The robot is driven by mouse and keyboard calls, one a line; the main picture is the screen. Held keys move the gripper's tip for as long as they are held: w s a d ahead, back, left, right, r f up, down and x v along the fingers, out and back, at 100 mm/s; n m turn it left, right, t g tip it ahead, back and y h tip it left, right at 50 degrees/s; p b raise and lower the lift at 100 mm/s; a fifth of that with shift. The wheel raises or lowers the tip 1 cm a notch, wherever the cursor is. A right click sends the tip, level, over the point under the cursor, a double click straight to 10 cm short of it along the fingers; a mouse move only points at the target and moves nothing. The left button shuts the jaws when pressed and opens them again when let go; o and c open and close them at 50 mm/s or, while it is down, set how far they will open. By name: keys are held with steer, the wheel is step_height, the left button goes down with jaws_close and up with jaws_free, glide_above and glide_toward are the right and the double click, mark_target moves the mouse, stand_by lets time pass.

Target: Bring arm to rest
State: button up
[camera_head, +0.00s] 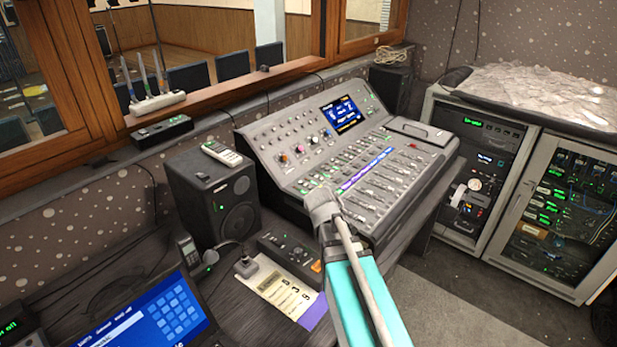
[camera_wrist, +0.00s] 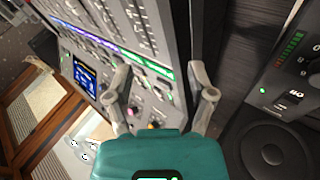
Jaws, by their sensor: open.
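My gripper (camera_wrist: 160,97) is open and empty in the wrist view, its two grey fingers spread apart in front of the mixing console. In the head view my gripper (camera_head: 322,205) is at the end of my teal arm, over the front left part of the console. The mixing console (camera_head: 300,165) is a grey desk with rows of faders, knobs and a small screen. It also shows in the wrist view (camera_wrist: 115,30), tilted. My gripper covers some lower left faders in the head view. I cannot tell whether the fingers touch the console.
A black speaker (camera_head: 212,190) stands left of the console with a remote (camera_head: 221,152) on top. A small control box (camera_head: 292,255) and a paper card (camera_head: 268,285) lie in front. A touchscreen (camera_head: 150,318) is at lower left. Equipment racks (camera_head: 480,165) stand right. Floor (camera_head: 450,310) is clear.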

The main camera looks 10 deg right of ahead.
steer(key=s+a+m+g+y+p, duration=0.1)
steer(key=s+a+m+g+y, duration=0.1)
steer(key=s+a, duration=0.3)
steer(key=s+a+f+m+g+y+p, duration=0.1)
steer(key=s+a+m+g, duration=0.3)
steer(key=s, duration=0.7)
steer(key=shift+a+g+y+p, duration=0.35)
steer(key=shift+g+y+p, duration=0.05)
steer(key=shift+y+p, duration=0.45)
steer(key=shift+f, duration=0.1)
steer(key=shift+c, duration=0.2)
stand_by(1.5)
steer(key=shift+c, duration=0.8)
